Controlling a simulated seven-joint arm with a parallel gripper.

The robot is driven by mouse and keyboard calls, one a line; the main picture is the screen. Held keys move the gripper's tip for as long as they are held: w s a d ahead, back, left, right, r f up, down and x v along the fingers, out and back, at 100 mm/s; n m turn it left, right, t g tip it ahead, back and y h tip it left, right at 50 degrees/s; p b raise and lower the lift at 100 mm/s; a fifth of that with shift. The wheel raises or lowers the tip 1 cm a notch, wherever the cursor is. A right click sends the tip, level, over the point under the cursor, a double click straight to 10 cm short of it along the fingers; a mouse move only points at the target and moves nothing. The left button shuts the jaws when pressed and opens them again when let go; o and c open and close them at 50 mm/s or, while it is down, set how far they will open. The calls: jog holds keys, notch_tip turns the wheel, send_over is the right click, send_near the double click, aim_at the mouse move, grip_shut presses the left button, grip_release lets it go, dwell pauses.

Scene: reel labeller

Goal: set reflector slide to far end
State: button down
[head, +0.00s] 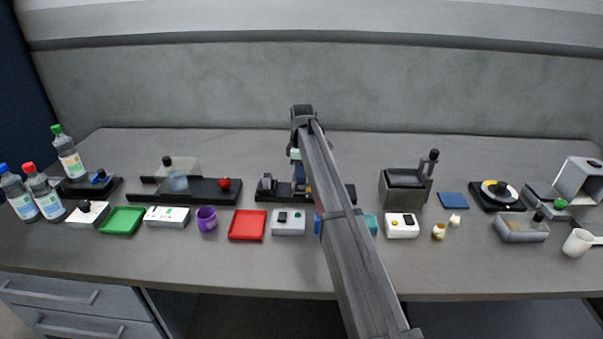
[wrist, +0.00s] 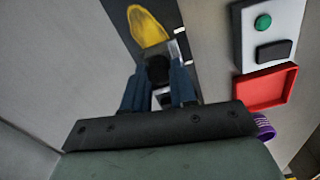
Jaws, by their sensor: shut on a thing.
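In the wrist view my gripper (wrist: 157,80) has its two blue fingers closed on a round black knob (wrist: 158,67), which I take to be the handle of the reflector slide. The knob sits over a dark rail base (wrist: 122,22). A yellow oval piece (wrist: 147,25) lies farther along the base, with a small clear piece and white marks beside it. In the head view the same black base (head: 348,192) is at mid table, with a grey block (head: 267,183) at its left end. My arm hides most of its middle, including the knob.
A control box (head: 288,222), a red tray (head: 247,225) and a purple mug (head: 206,220) stand in front of the base. A white box (head: 402,226) and a grey bin (head: 404,188) are to the right. The table behind is clear.

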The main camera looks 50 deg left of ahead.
jog(key=w+d, duration=1.1)
jog(key=c, duration=1.2)
grip_release()
jog(key=shift+w+d, duration=0.1)
jog(key=shift+d, duration=0.05)
jog(key=o, duration=0.3)
notch_tip(320, 180, up, 14)
jog(key=shift+f, duration=0.1)
